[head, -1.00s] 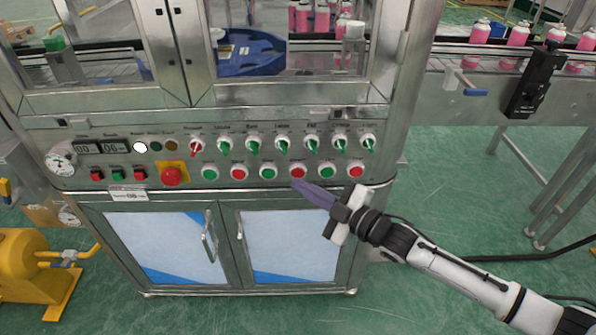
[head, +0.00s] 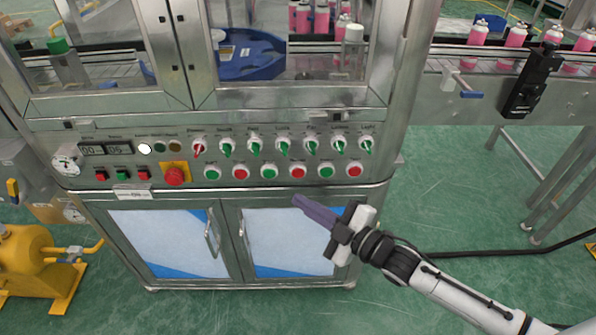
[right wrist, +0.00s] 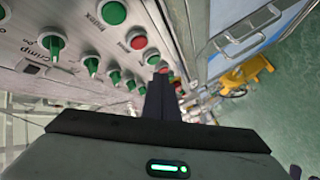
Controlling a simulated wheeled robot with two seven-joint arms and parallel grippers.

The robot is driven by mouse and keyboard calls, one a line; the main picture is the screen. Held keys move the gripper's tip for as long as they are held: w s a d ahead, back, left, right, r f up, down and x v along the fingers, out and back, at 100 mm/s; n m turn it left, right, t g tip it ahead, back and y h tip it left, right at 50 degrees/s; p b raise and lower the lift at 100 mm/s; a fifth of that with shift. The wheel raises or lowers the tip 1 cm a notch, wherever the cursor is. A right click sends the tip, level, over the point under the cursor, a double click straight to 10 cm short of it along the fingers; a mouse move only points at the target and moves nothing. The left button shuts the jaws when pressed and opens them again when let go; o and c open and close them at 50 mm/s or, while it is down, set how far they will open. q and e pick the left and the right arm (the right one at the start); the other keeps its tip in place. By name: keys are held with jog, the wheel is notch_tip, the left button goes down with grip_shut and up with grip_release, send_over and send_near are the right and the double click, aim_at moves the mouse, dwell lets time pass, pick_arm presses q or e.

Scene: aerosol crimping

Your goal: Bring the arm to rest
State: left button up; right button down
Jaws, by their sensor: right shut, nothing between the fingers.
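My right gripper (head: 298,202) is shut and empty. Its arm comes in from the lower right in the head view. The fingertips are in front of the machine's upper cabinet edge, just below the row of round push buttons in this view. In the right wrist view the closed fingers (right wrist: 160,85) point along the control panel (head: 270,158). Whether they touch the machine cannot be told, but they look apart from it. My left gripper is not in view.
The panel carries several green knobs, red and green buttons and a red emergency stop (head: 174,175). Cabinet doors (head: 290,243) are below. A conveyor (head: 470,85) with pink cans (head: 478,33) is at the upper right. A yellow pump (head: 25,265) stands lower left.

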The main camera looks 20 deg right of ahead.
jog(key=shift+f, duration=0.1)
dwell(0.4)
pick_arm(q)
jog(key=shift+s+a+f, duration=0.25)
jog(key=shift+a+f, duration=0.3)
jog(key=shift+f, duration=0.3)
pick_arm(e)
jog(key=s+f+m+g+h, duration=0.3)
jog(key=s+f+m, duration=0.4)
jog(key=s, duration=0.5)
jog(key=s+f+m+g+h, duration=0.3)
jog(key=s+f+m, duration=0.3)
jog(key=s+f, duration=0.4)
jog(key=shift+s+a+m, duration=0.3)
jog(key=shift+s+m, duration=0.1)
jog(key=shift+s, duration=0.45)
